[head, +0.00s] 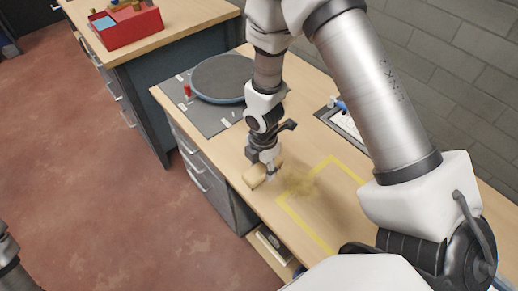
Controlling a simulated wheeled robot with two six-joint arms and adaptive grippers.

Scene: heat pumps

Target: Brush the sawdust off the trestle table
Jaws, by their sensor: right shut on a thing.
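The wooden-topped table (236,167) runs diagonally through the middle of the head view; drawers show under its front side. A patch of yellowish sawdust (303,187) lies on the top, at the near-left part of a yellow outlined rectangle (292,217). My right gripper (268,171) points down close to the tabletop, shut on a small pale wooden brush (258,177). The brush is just left of the sawdust, near the front edge. Its bristles are too small to make out.
A round grey turntable (221,78) on a dark mat stands at the table's far end, with a small red item (187,90) beside it. A clipboard-like thing (341,122) lies by the brick wall. An open drawer (273,246) juts out in front. A red toolbox (127,25) sits on another bench.

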